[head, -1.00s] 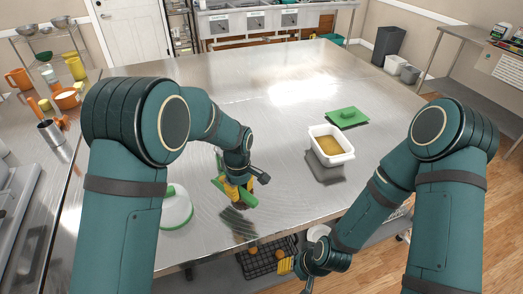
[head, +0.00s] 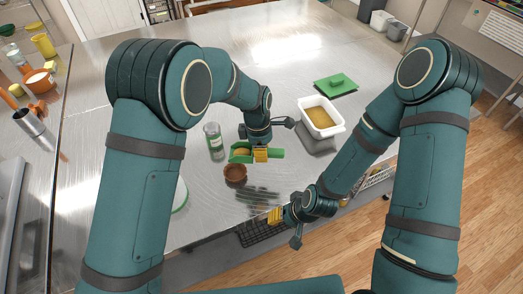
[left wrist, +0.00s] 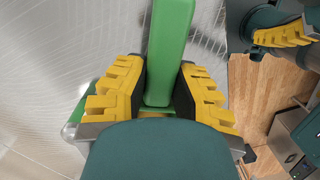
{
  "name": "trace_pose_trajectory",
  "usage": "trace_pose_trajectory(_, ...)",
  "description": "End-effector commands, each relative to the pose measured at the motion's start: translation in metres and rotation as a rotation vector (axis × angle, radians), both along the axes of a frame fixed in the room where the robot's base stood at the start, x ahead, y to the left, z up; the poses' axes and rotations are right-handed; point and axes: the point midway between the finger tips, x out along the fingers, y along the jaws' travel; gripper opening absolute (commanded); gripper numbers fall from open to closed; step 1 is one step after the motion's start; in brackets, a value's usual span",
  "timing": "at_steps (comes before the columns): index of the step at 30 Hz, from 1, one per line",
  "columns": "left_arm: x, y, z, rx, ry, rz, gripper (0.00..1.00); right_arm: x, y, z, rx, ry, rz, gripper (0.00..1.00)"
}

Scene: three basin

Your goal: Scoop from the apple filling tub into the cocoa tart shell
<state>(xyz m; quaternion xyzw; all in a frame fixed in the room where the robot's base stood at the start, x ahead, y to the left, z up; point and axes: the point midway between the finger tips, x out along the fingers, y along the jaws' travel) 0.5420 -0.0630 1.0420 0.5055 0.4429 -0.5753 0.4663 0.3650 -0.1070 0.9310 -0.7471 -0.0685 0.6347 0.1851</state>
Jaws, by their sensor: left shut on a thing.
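The apple filling tub (head: 322,130) is a white rectangular tub with golden-brown filling, right of centre in the head view. The cocoa tart shell (head: 235,173) is a small brown cup near the table's front edge. My left gripper (head: 260,154) is shut on a green scoop (head: 277,153), just beyond and right of the shell. The scoop's bowl is on the left with something yellowish in it. The green handle (left wrist: 170,50) runs between the yellow fingers in the left wrist view. My right gripper (head: 275,216) is at the front edge; its opening is unclear.
A clear jar with a green band (head: 213,142) stands just left of the scoop. A white and green rounded thing (head: 180,195) is partly hidden by my left arm. A green lid (head: 336,86) lies behind the tub. The table's middle and back are clear.

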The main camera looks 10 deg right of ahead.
Motion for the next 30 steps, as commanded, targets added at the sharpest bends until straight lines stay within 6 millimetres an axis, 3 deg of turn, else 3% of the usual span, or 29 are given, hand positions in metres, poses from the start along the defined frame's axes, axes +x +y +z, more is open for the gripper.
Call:
trace_pose_trajectory(11, 0.004, 0.016, -0.006, -0.3, 0.052, 0.01, 0.0, -0.001, 0.0, -0.041, -0.003, 0.0, -0.005, 0.47)
trace_pose_trajectory(30, 0.011, 0.058, 0.016, -0.881, 0.149, 0.009, 0.0, 0.001, 0.003, -0.098, -0.014, 0.002, -0.008, 0.47)
